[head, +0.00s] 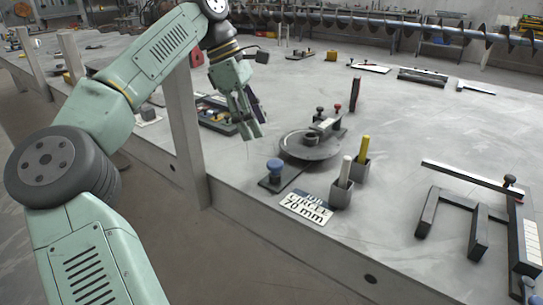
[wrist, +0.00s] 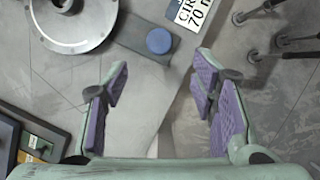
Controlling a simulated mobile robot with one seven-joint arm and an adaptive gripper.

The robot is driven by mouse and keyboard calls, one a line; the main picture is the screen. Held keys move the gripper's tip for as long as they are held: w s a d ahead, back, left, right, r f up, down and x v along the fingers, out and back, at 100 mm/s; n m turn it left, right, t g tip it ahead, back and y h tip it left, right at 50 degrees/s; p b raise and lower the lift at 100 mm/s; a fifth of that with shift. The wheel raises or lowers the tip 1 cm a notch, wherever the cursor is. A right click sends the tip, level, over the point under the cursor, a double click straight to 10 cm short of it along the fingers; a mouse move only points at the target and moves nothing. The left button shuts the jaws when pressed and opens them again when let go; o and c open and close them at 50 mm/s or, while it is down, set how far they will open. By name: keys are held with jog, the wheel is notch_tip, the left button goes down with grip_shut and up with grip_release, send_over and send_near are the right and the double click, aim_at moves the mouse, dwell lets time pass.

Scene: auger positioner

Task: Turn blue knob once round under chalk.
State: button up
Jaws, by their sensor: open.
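The blue knob (head: 274,166) stands on a dark plate near the table's front edge, beside a round grey turntable (head: 322,149). In the wrist view the blue knob (wrist: 159,41) shows from above, ahead of my fingertips and roughly between their lines. My gripper (head: 250,128) is open and empty, above the table to the left of the turntable; the wrist view shows its purple-padded fingers (wrist: 160,68) apart. A white stick, perhaps the chalk (head: 345,170), and a yellow stick (head: 363,150) stand in grey holders right of the knob. An arm with a pale block (head: 324,125) reaches over the turntable.
A sign reading "CIRCLE 70 mm" (head: 306,207) lies in front of the knob. A dark tray (head: 215,122) with coloured pieces lies left of the turntable, behind my gripper. A dark frame (head: 478,220) lies at right. The table between is mostly clear.

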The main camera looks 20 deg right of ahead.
aim_at(274, 163)
jog(key=x, duration=0.9)
jog(key=shift+s+d+f+b, duration=0.15)
jog(key=shift+d+f+b, duration=0.1)
jog(key=shift+b, duration=0.1)
jog(key=c, duration=1.1)
